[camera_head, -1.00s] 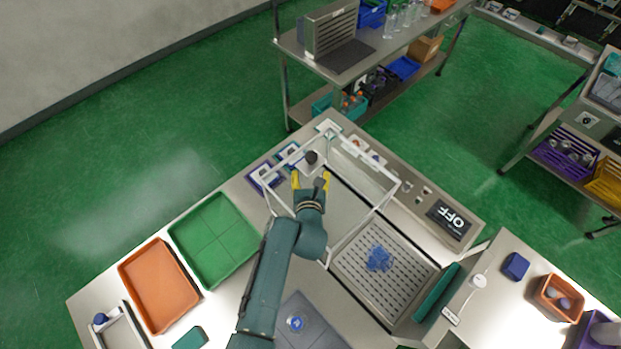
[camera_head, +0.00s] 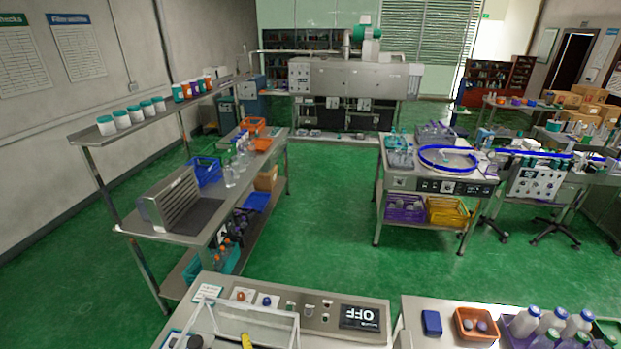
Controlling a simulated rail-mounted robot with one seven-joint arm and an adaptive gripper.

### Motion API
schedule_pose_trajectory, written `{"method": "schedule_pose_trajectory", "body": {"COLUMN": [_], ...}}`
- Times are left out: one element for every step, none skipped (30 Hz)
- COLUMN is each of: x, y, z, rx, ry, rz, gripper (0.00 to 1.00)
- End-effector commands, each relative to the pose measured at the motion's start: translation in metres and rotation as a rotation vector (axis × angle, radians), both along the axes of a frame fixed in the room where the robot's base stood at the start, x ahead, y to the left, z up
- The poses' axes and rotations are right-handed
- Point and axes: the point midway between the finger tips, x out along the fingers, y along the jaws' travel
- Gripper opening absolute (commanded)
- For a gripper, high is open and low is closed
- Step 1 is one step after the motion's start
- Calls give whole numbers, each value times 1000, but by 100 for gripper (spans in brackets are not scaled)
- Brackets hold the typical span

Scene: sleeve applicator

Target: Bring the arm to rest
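Only a yellow fingertip of my gripper (camera_head: 246,341) shows, at the bottom edge of the head view. It is by the clear-walled frame (camera_head: 255,316) of the sleeve applicator bench. The rest of my gripper and my arm are below the picture, so its opening and anything between the fingers are hidden. A dark round knob (camera_head: 195,341) stands left of the fingertip.
A steel shelf table (camera_head: 190,229) with a vent-like metal unit (camera_head: 170,203) stands behind at left. Open green floor (camera_head: 320,220) lies beyond.

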Motion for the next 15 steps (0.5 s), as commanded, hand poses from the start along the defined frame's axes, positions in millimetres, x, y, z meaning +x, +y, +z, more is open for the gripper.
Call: {"method": "schedule_pose_trajectory", "body": {"x": [21, 30, 42, 50, 57, 66, 71, 75, 78, 79, 78, 75, 70, 65, 56], "y": [-16, -25, -37, -47, -57, -71, -83, -94, -110, -122, -134, -149, -160, -171, -185], "z": [32, 47, 67, 84, 102, 127, 147, 168, 196, 217, 238, 265, 284, 304, 329], "rx": [15, 19, 21, 18, 5, -27, -63, -106, -179, -241, -309, -411, -491, -577, -698], "ry": [-57, -88, -131, -163, -203, -264, -313, -368, -442, -496, -552, -625, -678, -728, -794], "rz": [-36, -52, -74, -87, -98, -112, -119, -127, -137, -145, -153, -166, -175, -186, -202], "gripper": [69, 69, 69, 69, 69, 69, 69, 69, 69, 69, 69, 69, 69, 69, 69]}}
